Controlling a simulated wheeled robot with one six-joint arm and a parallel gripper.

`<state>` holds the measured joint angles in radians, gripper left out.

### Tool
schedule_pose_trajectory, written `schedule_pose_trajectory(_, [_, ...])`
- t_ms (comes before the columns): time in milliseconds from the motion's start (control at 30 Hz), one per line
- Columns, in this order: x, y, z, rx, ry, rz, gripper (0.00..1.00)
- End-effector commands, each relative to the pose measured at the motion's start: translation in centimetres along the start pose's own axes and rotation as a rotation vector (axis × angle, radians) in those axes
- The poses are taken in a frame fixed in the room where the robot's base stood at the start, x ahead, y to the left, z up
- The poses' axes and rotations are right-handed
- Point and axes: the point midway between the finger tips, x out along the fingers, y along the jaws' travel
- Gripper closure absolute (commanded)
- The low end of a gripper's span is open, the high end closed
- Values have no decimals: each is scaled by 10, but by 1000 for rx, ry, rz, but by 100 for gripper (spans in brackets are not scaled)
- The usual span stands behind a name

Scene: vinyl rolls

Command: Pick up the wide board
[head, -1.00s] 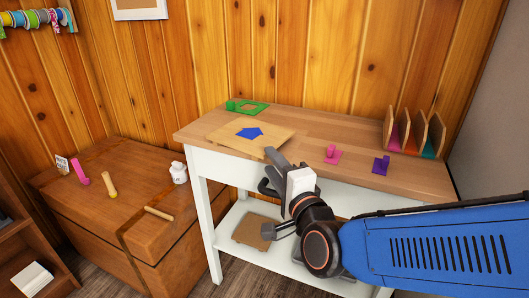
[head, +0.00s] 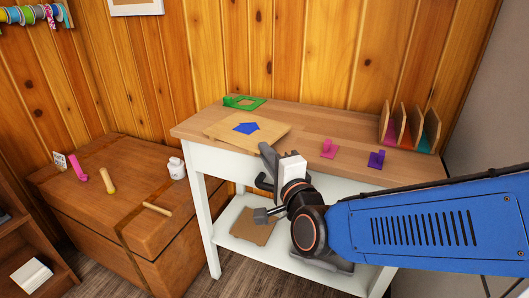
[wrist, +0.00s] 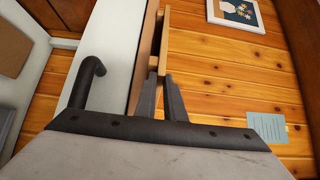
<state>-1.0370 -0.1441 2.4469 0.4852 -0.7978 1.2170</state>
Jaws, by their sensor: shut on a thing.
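The wide board (head: 222,130) is a thin tan wooden sheet lying on the workbench top, near its left front, with a blue pentagon-like shape (head: 246,128) on its upper face. My gripper (head: 267,153) is at the board's front edge, reaching in from the front right. In the wrist view my two dark fingers (wrist: 163,92) close on the thin board edge (wrist: 164,45). The fingers hide the gripped part of the edge.
The bench top (head: 310,120) also carries a green frame piece (head: 245,102), a pink piece (head: 329,148), a purple piece (head: 377,160) and a divider rack (head: 407,130) at right. A dark hook-like handle (wrist: 84,85) sits on the white front below the top.

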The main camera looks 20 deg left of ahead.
Motion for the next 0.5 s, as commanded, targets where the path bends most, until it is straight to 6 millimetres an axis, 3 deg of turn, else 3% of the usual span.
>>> schedule_pose_trajectory(133, [0,-1,0,0,0,6,100])
schedule_pose_trajectory(333, [0,-22,0,1,0,4,100])
schedule_pose_trajectory(500, [0,-23,0,0,0,5,100])
